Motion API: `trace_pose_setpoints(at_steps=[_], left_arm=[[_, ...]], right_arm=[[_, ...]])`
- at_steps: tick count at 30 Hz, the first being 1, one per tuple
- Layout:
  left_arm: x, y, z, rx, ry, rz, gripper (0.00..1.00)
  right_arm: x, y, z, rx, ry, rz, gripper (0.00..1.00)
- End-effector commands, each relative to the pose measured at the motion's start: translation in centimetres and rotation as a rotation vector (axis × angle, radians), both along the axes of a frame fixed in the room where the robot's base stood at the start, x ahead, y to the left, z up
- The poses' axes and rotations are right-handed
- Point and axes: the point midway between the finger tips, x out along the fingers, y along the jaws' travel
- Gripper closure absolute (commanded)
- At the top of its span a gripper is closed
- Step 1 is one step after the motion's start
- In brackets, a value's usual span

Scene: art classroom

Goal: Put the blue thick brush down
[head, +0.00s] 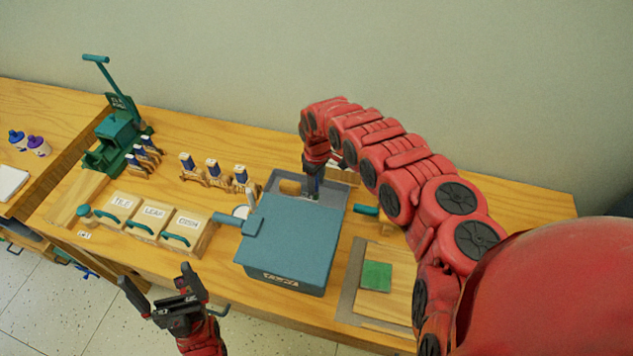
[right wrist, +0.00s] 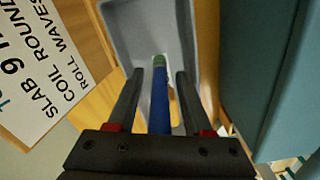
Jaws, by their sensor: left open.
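The blue thick brush (right wrist: 159,106) has a blue handle and a green part at its far end. It lies between the fingers of my right gripper (right wrist: 158,74) in the right wrist view, with gaps on both sides. Its far end is inside a grey tray (right wrist: 121,25); whether it touches the floor is unclear. In the head view my right gripper (head: 313,186) points down at this tray (head: 333,191), behind the blue box, and the brush is mostly hidden. My left gripper (head: 165,294) is open and empty in front of the table.
A blue box (head: 290,238) stands right in front of the tray. Lidded wooden boxes (head: 155,219), small stands with blue-topped tools (head: 213,172) and a green press (head: 119,130) are to the left. A board with a green square (head: 376,276) lies at right. A printed sign (right wrist: 45,65) is beside the tray.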

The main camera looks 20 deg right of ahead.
Motion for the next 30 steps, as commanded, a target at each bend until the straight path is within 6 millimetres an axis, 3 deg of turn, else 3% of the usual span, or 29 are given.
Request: trace_pose_setpoints(at_steps=[11, 28, 30], left_arm=[[0.0, 0.0, 0.0, 0.0, 0.0, 0.0, 0.0], [0.0, 0.0, -2.3, 0.0, 0.0, 0.0, 0.0], [0.0, 0.0, -1.8, 0.0, 0.0, 0.0, 0.0]], right_arm=[[0.1, 0.1, 1.1, 0.0, -0.002, 0.003, 0.49], [0.1, -0.1, 10.1, -0.002, -0.007, 0.0, 0.49], [0.1, -0.2, 11.2, 0.0, -0.003, -0.001, 0.49]])
